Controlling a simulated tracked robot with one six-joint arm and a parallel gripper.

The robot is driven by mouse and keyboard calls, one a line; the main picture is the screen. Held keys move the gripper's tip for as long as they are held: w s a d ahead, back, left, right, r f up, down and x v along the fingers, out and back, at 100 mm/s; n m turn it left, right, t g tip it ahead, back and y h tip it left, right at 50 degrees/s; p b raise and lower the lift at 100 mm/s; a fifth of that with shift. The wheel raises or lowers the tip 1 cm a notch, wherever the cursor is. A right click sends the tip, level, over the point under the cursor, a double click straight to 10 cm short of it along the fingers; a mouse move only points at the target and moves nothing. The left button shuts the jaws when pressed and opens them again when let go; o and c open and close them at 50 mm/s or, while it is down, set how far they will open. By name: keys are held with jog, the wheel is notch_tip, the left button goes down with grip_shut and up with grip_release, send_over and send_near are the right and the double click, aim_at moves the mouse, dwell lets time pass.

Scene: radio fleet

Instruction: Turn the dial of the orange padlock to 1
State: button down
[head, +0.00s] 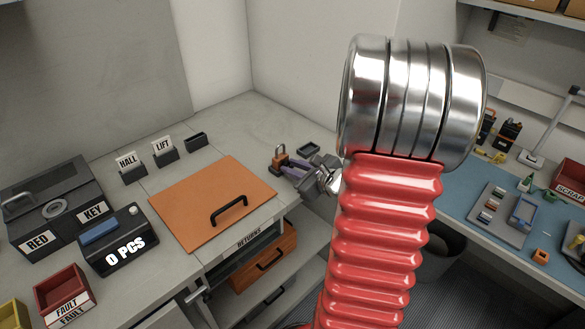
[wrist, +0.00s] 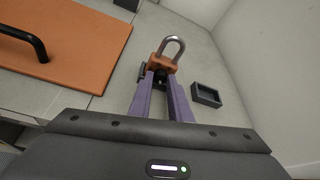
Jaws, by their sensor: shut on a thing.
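The orange padlock (head: 279,161) with a silver shackle stands on the grey counter, right of the orange board. It also shows in the wrist view (wrist: 163,63), upright at the tips of my purple fingers. My gripper (head: 290,164) is at the padlock's near side. In the wrist view, my gripper (wrist: 161,78) is shut on a small dark part at the padlock's front, which looks like its dial. The fingers hide most of this part, and no dial number is readable.
A small dark tray (wrist: 206,95) lies right of the padlock. The orange board (head: 190,207) with a black handle lies left. A black box (head: 55,205) labelled RED and KEY and a counter reading 0 PCS (head: 118,241) stand further left.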

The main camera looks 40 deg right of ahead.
jog(key=shift+a+n+h, duration=0.1)
jog(key=shift+n+h, duration=0.4)
jog(key=shift+n, duration=0.2)
jog(key=c, duration=1.6)
grip_release()
jog(key=shift+c, duration=0.2)
